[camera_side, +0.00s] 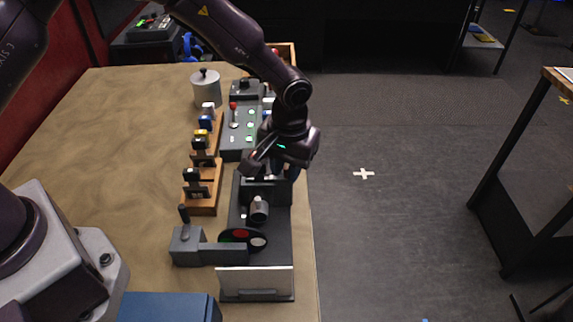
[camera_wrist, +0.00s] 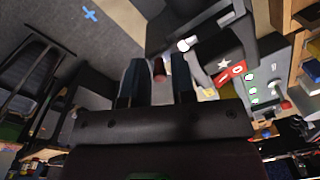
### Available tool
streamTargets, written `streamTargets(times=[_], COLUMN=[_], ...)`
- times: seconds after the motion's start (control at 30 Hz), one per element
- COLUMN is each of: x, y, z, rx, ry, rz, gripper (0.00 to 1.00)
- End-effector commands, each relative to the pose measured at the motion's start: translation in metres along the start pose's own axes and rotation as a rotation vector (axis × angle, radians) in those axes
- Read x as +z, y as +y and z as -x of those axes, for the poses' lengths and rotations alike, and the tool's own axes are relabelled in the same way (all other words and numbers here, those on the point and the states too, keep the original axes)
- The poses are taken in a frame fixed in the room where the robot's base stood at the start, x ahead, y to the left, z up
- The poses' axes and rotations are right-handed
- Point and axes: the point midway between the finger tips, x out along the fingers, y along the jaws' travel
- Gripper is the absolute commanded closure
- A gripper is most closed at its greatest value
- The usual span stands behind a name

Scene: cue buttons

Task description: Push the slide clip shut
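My gripper (camera_side: 272,170) is at the far part of a long dark fixture (camera_side: 270,262) near the table's right edge, pointing down. In the wrist view, the two blue-grey fingers of my gripper (camera_wrist: 157,80) are apart. A small reddish-brown peg (camera_wrist: 158,68) shows between or behind them; I cannot tell whether they touch it. I cannot identify the slide clip for certain; the part under my gripper is largely hidden by it. A dark block with a white star and a red marked label (camera_wrist: 231,72) lies right of the fingers in the wrist view.
A grey lever box (camera_side: 188,246), a disc with coloured buttons (camera_side: 243,240) and a cylindrical knob (camera_side: 258,208) are nearer the side camera. Wooden holders (camera_side: 204,190) stand left, with a grey button panel (camera_side: 236,140) and lidded pot (camera_side: 206,88) beyond. Bare table (camera_side: 120,150) lies left.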

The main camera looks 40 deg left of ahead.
Motion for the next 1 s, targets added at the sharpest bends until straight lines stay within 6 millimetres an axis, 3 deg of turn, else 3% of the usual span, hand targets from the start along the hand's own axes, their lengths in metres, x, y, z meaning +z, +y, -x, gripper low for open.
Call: streamTargets(times=[0.07,0.2,0.7,0.73,0.77,1.0], x=[-0.0001,0.0,0.0044,0.0045,0.0045,0.0038], y=[0.0,0.0,-0.0073,-0.0074,-0.0075,-0.0067], z=[0.0001,0.0003,0.0,0.0,-0.0001,0.0001], rx=[0.0,0.0,-0.005,-0.006,-0.006,-0.003], ry=[0.0,0.0,-0.005,-0.006,-0.005,-0.003], rz=[0.0,0.0,-0.002,-0.002,-0.002,-0.001], gripper=[0.76,1.0,1.0,0.83,0.76,0.76])
